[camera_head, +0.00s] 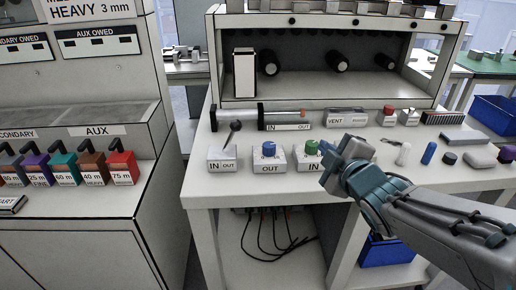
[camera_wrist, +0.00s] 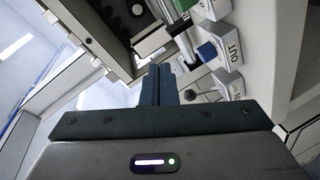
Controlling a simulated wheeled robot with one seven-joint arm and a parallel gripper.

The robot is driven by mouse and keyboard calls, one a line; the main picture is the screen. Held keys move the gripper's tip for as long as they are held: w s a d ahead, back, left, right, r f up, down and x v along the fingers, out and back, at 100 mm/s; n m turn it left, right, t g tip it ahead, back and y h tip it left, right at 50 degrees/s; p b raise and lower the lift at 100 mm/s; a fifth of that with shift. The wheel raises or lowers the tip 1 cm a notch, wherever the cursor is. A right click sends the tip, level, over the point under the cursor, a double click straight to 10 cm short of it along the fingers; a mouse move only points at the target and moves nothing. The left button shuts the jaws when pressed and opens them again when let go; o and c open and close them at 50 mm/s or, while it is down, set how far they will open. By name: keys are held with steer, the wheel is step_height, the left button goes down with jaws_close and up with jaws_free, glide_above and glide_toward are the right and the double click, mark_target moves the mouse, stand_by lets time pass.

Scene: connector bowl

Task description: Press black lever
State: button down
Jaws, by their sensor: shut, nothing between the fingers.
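The black lever (camera_head: 235,127), a stick with a round black knob, tilts up from a white box (camera_head: 222,163) marked IN and OUT at the bench's front left. In the wrist view, the black knob (camera_wrist: 189,95) shows to the right of my fingers, with its box (camera_wrist: 231,86) beyond. My gripper (camera_head: 332,178) is right of the lever in the head view, apart from it, over the bench's front edge. Its fingers (camera_wrist: 158,70) are shut and empty. My gripper partly hides the green-knobbed box marked IN.
A box with a blue knob (camera_head: 269,150) and one with a green knob (camera_head: 311,148) stand between the lever and my gripper. A horizontal cylinder (camera_head: 237,116) lies behind the lever. A shelf unit (camera_head: 225,60) stands at the back. Loose small parts lie at right.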

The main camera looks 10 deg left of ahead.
steer(key=s+a+f+n+g+y+b, duration=0.2)
steer(key=s+a+f+n+y+b, duration=0.1)
steer(key=a+n+y, duration=0.5)
steer(key=s+b, duration=0.1)
steer(key=b, duration=0.1)
steer(key=shift+a+f+n+b, duration=0.3)
steer(key=shift+w, duration=0.1)
